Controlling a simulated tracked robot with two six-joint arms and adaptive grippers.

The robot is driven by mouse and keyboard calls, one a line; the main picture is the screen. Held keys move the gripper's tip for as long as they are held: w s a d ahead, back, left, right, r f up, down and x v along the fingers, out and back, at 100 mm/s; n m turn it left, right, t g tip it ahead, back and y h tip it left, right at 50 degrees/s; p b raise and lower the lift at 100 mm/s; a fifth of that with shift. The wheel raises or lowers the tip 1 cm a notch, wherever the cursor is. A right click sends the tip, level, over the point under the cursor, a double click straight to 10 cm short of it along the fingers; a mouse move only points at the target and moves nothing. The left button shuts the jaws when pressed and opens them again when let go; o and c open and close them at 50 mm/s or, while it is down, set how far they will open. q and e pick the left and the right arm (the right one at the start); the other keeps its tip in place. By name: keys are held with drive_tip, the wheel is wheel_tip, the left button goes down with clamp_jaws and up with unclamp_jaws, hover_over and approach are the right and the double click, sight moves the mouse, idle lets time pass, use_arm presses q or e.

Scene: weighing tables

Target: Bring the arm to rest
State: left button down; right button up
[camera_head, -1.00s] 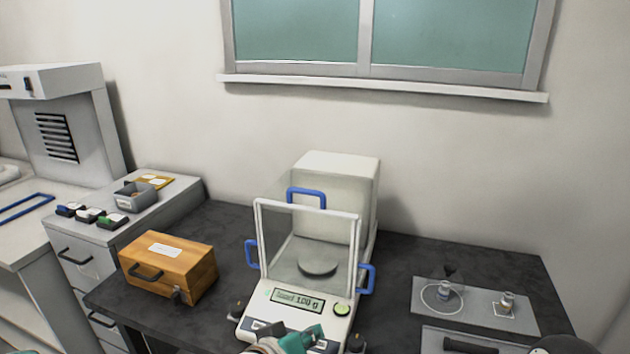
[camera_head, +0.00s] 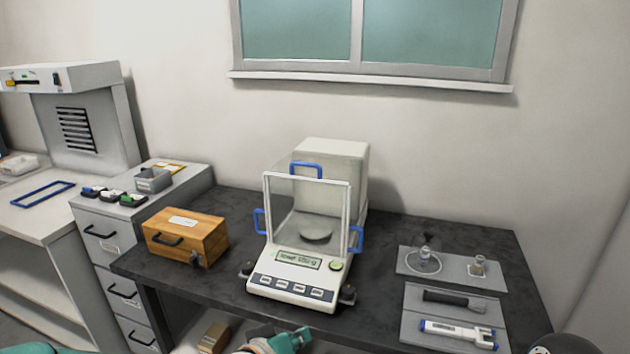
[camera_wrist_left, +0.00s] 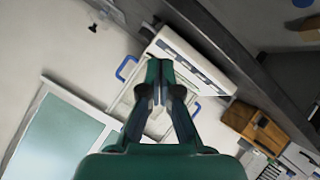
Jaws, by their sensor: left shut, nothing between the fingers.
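My left gripper (camera_head: 303,335) shows at the bottom edge of the head view, in front of the table and below the balance. It is teal and mostly cut off by the frame. In the left wrist view its two dark fingers (camera_wrist_left: 158,88) are shut together with nothing between them. The white balance (camera_head: 297,268) stands on the dark table (camera_head: 205,283), apart from the gripper. It also shows behind the fingers in the left wrist view (camera_wrist_left: 190,55). My right gripper is not in view.
A wooden box (camera_head: 187,237) stands left of the balance. Right of it, a grey tray (camera_head: 450,264) holds small glassware, and another tray (camera_head: 412,325) holds a dark tool and a white-blue pipette-like device. A drawer cabinet (camera_head: 104,246) stands at the left.

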use_arm(q)
drive_tip(key=s+a+f+n+g+y, duration=0.1)
drive_tip(key=s+a+f+g, duration=0.15)
drive_tip(key=f, duration=0.45)
drive_tip(key=s+a+f+n+g+y, duration=0.1)
drive_tip(key=s+a+f, duration=0.15)
drive_tip(key=f, duration=0.55)
drive_tip(key=s+a+f+g, duration=0.1)
drive_tip(key=a+f, duration=0.3)
drive_tip(key=f, duration=0.3)
drive_tip(key=s+f+m+g, duration=0.1)
drive_tip(key=s+f+g, duration=0.4)
drive_tip(key=s+f, duration=0.6)
drive_tip(key=s, duration=0.3)
drive_tip(key=shift+s+a+m, duration=0.15)
drive_tip(key=shift+s+m, duration=0.25)
drive_tip(key=shift+a, duration=0.1)
